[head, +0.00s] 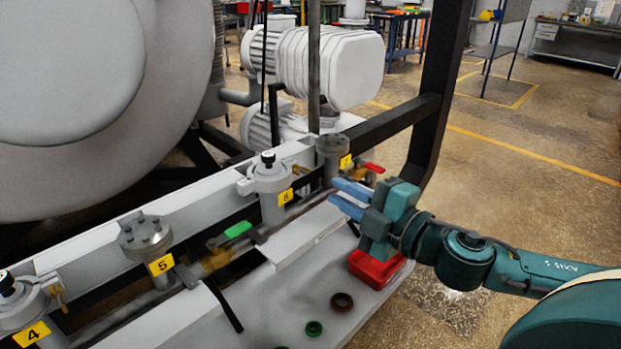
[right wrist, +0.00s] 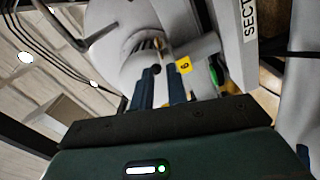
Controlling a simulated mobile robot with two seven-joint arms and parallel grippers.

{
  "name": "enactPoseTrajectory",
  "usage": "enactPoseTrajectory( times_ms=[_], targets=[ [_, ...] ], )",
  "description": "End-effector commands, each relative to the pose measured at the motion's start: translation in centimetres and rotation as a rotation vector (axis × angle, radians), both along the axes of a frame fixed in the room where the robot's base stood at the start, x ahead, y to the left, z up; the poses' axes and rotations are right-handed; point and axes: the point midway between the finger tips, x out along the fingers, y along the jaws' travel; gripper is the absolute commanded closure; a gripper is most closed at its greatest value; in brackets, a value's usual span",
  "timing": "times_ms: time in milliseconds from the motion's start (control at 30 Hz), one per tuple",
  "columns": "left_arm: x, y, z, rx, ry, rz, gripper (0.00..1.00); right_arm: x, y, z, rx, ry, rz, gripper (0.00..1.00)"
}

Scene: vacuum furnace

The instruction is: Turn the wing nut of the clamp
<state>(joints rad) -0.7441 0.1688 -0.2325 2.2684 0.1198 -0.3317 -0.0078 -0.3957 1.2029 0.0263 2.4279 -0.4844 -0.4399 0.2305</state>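The fitting labelled 6 (head: 270,180) stands on the pipe line left of my right gripper in the head view. Its yellow label (right wrist: 184,65) shows just beyond the fingers in the right wrist view. A small brass-coloured part (right wrist: 165,48) shows past the fingertips there; I cannot tell whether it is the clamp's wing nut. My right gripper (head: 332,190) has two blue fingers, apart and with nothing seen between them. They also show in the right wrist view (right wrist: 160,78), pointing toward the fitting, apparently short of it. My left gripper is not in view.
A red tray (head: 378,268) sits below my right gripper on the grey base plate. A red-handled valve (head: 373,168) is close behind the fingers. A black frame post (head: 437,90) rises behind my right gripper.

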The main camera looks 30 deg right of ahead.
Motion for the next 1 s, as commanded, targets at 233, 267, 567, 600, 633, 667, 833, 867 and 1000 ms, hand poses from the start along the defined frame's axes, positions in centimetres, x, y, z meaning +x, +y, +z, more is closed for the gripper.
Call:
enactPoseTrajectory(
  times_ms=[233,267,567,600,633,667,833,867,1000],
  targets=[
    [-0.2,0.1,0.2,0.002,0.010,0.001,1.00,1.8,0.5,0.2,0.004,-0.005,-0.003,0.85],
    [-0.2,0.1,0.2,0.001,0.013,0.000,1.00,2.0,0.6,0.2,0.003,-0.004,-0.001,0.85],
    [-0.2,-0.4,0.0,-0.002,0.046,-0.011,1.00,4.7,1.6,0.3,0.004,-0.002,-0.002,0.85],
    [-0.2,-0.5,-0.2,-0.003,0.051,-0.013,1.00,5.0,1.8,0.3,0.004,-0.003,0.000,0.85],
    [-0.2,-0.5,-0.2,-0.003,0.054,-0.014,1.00,5.3,1.9,0.3,0.002,-0.004,0.000,0.85],
    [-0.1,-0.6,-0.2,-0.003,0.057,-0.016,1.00,5.7,1.9,0.3,0.003,-0.003,-0.001,0.85],
    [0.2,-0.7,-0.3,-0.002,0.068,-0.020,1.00,7.0,2.4,0.1,0.003,-0.001,-0.001,0.85],
    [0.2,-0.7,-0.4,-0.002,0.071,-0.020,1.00,7.1,2.4,0.1,0.003,-0.001,-0.001,0.85],
    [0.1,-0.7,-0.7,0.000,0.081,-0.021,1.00,7.4,2.6,0.0,0.002,0.000,0.001,0.85]
  ],
)
